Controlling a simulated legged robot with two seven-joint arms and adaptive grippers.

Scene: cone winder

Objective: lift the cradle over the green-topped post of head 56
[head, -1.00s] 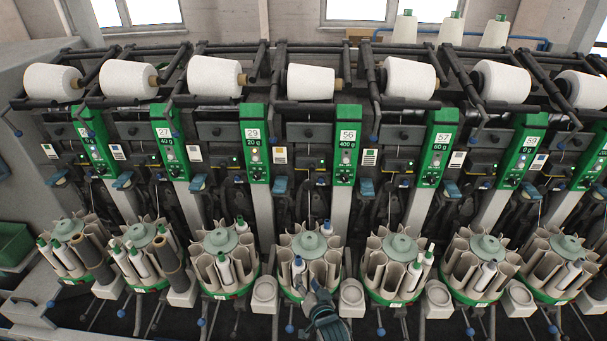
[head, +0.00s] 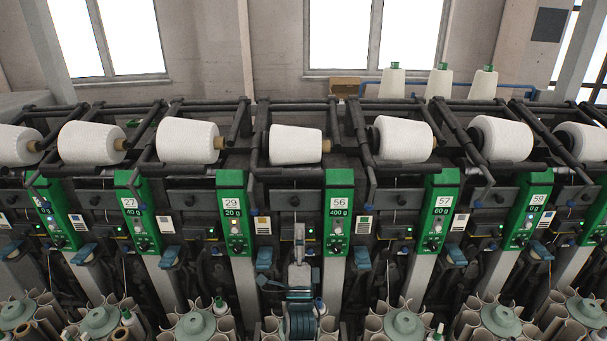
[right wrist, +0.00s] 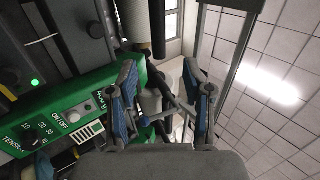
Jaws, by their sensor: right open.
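The post of head 56 (head: 338,215) has a green panel marked 56 and 400 g. Left of its top, a white yarn cone (head: 296,146) lies in the dark cradle frame (head: 262,128). My right gripper (head: 297,240) points up below this cone, just left of the green panel, apart from the cradle. In the right wrist view its two blue-and-grey fingers (right wrist: 163,105) are spread with nothing held between them. A green panel (right wrist: 70,120) shows beside them. My left gripper is in neither current view.
Neighbouring heads with green panels 29 (head: 233,212) and 57 (head: 438,212) stand close on both sides, with cones in their own cradles. Round bobbin magazines (head: 195,325) line the bottom. Spare cones (head: 438,82) stand behind the machine.

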